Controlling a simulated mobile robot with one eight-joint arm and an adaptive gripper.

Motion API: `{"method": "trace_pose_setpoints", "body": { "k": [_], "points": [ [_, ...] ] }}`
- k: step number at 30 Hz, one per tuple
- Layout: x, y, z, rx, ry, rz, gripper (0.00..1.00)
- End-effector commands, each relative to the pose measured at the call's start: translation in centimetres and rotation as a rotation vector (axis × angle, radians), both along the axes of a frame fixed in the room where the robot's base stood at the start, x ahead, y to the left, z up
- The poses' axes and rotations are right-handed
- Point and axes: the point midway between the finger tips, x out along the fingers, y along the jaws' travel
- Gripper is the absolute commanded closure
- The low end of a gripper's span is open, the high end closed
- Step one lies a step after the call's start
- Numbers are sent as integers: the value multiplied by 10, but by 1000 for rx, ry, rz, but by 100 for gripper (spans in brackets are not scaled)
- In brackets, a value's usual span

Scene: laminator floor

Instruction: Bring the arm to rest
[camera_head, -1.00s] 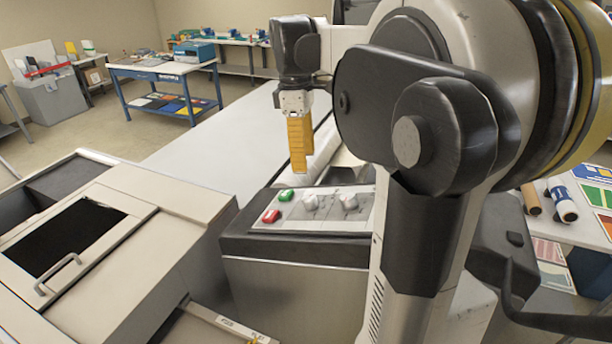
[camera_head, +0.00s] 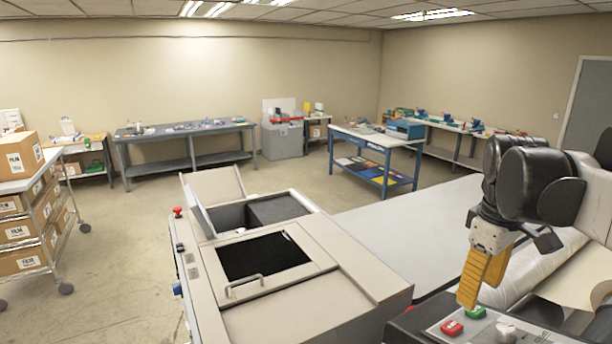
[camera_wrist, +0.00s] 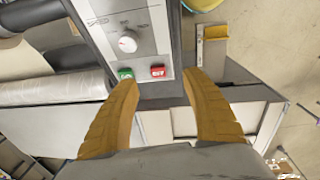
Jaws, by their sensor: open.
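My gripper (camera_head: 482,278) has two yellow ribbed fingers and hangs at the lower right of the head view, over the control panel. In the wrist view the fingers (camera_wrist: 163,95) stand apart with nothing between them. The panel (camera_wrist: 155,38) lies beyond the fingertips, with a green button (camera_wrist: 125,73), a red button (camera_wrist: 158,71) and a white knob (camera_wrist: 128,41). The red button (camera_head: 451,327) and green button (camera_head: 475,312) also show in the head view. I cannot tell how far the fingertips are above the panel.
A beige machine housing (camera_head: 340,261) with a dark opening and handle stands left of the panel. A white roll (camera_head: 545,260) lies behind my gripper. A blue-framed table (camera_head: 375,140), a grey workbench (camera_head: 190,131) and a cart of boxes (camera_head: 30,225) stand farther off. Open floor (camera_head: 120,250) lies at left.

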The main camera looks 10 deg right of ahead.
Motion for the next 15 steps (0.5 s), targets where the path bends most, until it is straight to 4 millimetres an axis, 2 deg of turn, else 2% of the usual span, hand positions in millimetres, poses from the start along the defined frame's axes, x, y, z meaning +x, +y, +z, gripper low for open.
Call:
{"method": "trace_pose_setpoints", "body": {
  "k": [1, 3, 6, 9, 15],
  "points": [
    [-9, 28, -8, -7, -64, -32, 45],
    [-17, 60, -19, -5, -161, -98, 45],
    [-30, 96, -36, 24, -284, -180, 45],
    [-42, 124, -51, 69, -382, -250, 45],
    [-65, 166, -82, 184, -532, -362, 45]
  ]
}}
